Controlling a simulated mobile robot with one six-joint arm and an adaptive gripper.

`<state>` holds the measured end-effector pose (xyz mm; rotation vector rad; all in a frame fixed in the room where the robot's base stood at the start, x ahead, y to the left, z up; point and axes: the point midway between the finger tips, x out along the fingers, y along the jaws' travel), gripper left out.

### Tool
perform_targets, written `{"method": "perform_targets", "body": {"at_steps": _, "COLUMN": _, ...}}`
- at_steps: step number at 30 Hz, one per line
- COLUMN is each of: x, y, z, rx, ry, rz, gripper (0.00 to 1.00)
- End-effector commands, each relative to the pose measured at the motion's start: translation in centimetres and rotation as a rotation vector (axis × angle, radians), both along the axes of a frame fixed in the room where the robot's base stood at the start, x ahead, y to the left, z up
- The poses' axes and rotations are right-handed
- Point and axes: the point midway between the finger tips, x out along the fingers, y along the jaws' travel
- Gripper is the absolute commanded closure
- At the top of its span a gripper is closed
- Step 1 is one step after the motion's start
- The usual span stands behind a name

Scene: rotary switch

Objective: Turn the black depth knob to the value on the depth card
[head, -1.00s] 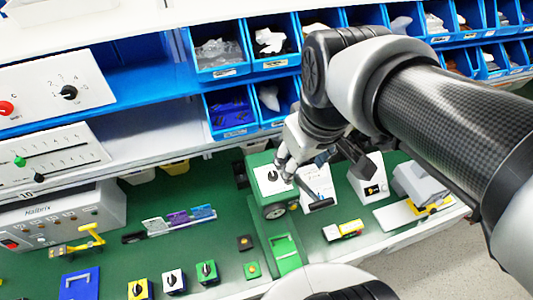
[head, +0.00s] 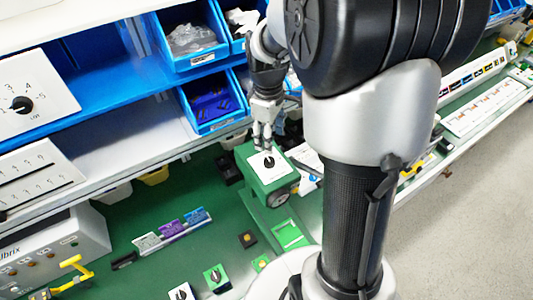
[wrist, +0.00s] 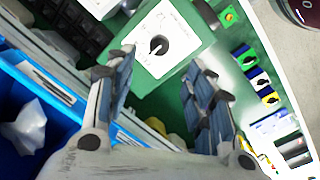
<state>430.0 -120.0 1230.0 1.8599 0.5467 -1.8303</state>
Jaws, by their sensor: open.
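A black knob (head: 268,162) sits on a white dial plate on top of a green box; its lettering is too small to read. The knob also shows in the wrist view (wrist: 158,46), between and beyond my fingers. My gripper (head: 263,143) is open and empty just above the knob, fingers pointing down; whether it touches the knob I cannot tell. In the wrist view my gripper (wrist: 162,70) has its two fingers wide apart. A card rack holds a white card (head: 147,242), a purple card (head: 171,229) and a blue-violet card (head: 196,216); which is the depth card is not legible.
Another black knob (head: 22,104) is on a white panel at the upper left. Blue bins (head: 212,103) stand close behind my gripper. Small switch blocks (head: 216,277) sit at the front. My arm hides the right middle.

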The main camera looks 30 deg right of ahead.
Motion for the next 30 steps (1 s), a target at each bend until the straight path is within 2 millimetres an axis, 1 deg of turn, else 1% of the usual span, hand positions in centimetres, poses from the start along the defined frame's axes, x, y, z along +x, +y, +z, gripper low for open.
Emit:
{"method": "perform_targets", "body": {"at_steps": 1, "x": 0.0, "y": -0.1, "z": -1.4, "rx": 0.001, "ry": 0.005, "rz": 0.000, "gripper": 0.51}}
{"method": "perform_targets", "body": {"at_steps": 9, "x": 0.1, "y": -0.3, "z": -7.1, "rx": 0.001, "ry": 0.004, "rz": -0.001, "gripper": 0.51}}
{"method": "perform_targets", "body": {"at_steps": 12, "x": 0.2, "y": -0.4, "z": -8.7, "rx": 0.000, "ry": 0.003, "rz": -0.001, "gripper": 0.51}}
{"method": "perform_targets", "body": {"at_steps": 15, "x": 0.3, "y": -0.5, "z": -9.9, "rx": -0.001, "ry": 0.001, "rz": -0.001, "gripper": 0.51}}
{"method": "perform_targets", "body": {"at_steps": 18, "x": 0.3, "y": -0.5, "z": -10.6, "rx": 0.000, "ry": 0.000, "rz": -0.001, "gripper": 0.51}}
{"method": "perform_targets", "body": {"at_steps": 21, "x": 0.3, "y": -0.5, "z": -10.9, "rx": 0.000, "ry": -0.001, "rz": -0.001, "gripper": 0.51}}
{"method": "perform_targets", "body": {"at_steps": 28, "x": 0.3, "y": -0.5, "z": -11.0, "rx": 0.000, "ry": -0.001, "rz": -0.001, "gripper": 0.51}}
{"method": "perform_targets", "body": {"at_steps": 29, "x": 0.3, "y": -0.5, "z": -10.9, "rx": 0.000, "ry": -0.001, "rz": -0.001, "gripper": 0.52}}
{"method": "perform_targets", "body": {"at_steps": 30, "x": 0.3, "y": -0.5, "z": -10.9, "rx": 0.000, "ry": -0.001, "rz": -0.001, "gripper": 0.54}}
